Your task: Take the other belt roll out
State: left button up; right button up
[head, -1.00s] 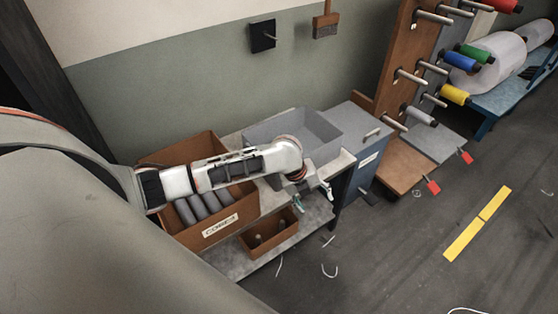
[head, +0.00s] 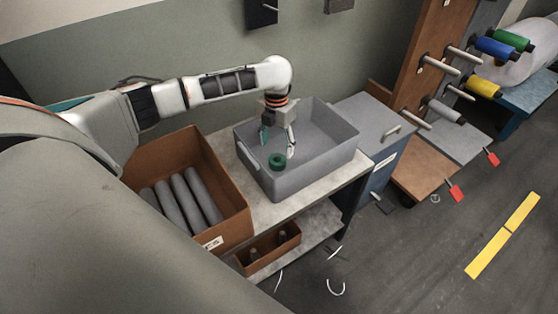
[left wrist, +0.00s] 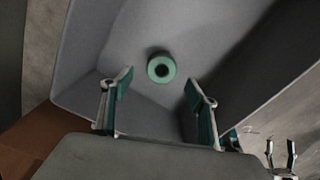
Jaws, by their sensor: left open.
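A green belt roll (head: 277,160), a short ring with a dark hole, lies inside the grey bin (head: 262,176) on the bench. The left wrist view shows the roll (left wrist: 161,68) on the bin floor, just beyond the fingertips. My left gripper (head: 278,143) points down into the bin above the roll. Its two fingers (left wrist: 157,82) are open, empty and on either side of the roll's line, with no contact visible. My right gripper (left wrist: 280,146) shows small at the lower right of the left wrist view, fingers apart. I see no second roll in the bin.
A brown box (head: 208,177) with several grey cylinders stands left of the bin. A smaller brown box (head: 268,252) is on the lower shelf. A blue-grey cabinet (head: 365,120) stands to the right, beside a rack with coloured spools. The bin walls surround my left gripper.

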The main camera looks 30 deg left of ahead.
aim_at(277, 159)
pick_arm(q)
jog(key=f, duration=0.2)
jog(key=f+b, duration=0.1)
jog(key=f, duration=0.3)
jog(key=shift+s+d+b, duration=0.2)
jog(key=shift+d+b, duration=0.05)
jog(key=shift+b, duration=0.1)
jog(key=shift+w+f, duration=0.1)
jog(key=shift+f, duration=0.4)
jog(key=shift+r, duration=0.15)
jog(key=shift+c, duration=0.3)
jog(key=c, duration=1.1)
